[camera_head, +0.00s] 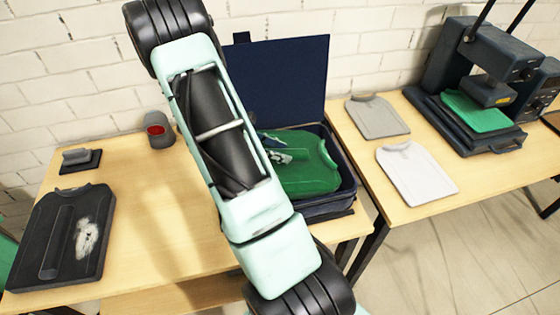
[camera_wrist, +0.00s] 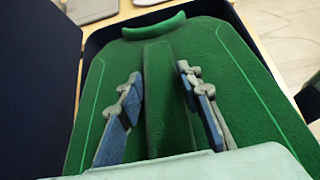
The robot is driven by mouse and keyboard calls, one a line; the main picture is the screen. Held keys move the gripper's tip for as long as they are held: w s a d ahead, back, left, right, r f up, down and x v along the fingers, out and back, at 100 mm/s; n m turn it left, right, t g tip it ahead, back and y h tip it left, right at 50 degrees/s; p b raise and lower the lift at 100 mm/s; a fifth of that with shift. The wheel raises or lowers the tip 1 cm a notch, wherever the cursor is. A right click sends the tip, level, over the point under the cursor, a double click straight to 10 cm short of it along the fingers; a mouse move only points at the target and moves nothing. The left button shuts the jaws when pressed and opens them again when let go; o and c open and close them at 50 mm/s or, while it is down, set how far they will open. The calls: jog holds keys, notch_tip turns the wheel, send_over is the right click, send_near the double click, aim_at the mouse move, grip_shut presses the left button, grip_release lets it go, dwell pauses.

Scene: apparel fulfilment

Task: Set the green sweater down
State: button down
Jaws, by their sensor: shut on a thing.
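The green sweater (camera_head: 312,172) lies in an open dark blue case (camera_head: 346,197), whose lid stands up at the back. In the wrist view the sweater (camera_wrist: 225,70) spreads out flat below my gripper, collar at the top. My gripper (camera_wrist: 160,92) is shut on a raised fold along the middle of the sweater, one blue-and-grey finger on each side. In the head view my gripper (camera_head: 274,148) is partly hidden behind my arm, which also covers the left side of the case. I cannot tell whether the sweater touches the case bottom.
On the right table lie a grey shirt (camera_head: 376,117) and a white shirt (camera_head: 416,172), beside a heat press (camera_head: 470,75) with a green garment (camera_head: 476,110). On the left table are a black printed shirt (camera_head: 60,235), a dark block tool (camera_head: 80,158) and a red-faced cylinder (camera_head: 158,130).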

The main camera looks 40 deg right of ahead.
jog(key=shift+f, duration=2.05)
jog(key=shift+f, duration=0.2)
jog(key=c, duration=1.4)
grip_release()
jog(key=shift+r, duration=0.15)
jog(key=shift+w+a+r, duration=0.1)
jog(key=shift+a+r, duration=0.05)
jog(key=b+v, duration=0.1)
jog(key=v, duration=1)
jog(key=shift+a+r, duration=0.15)
jog(key=shift+a, duration=0.15)
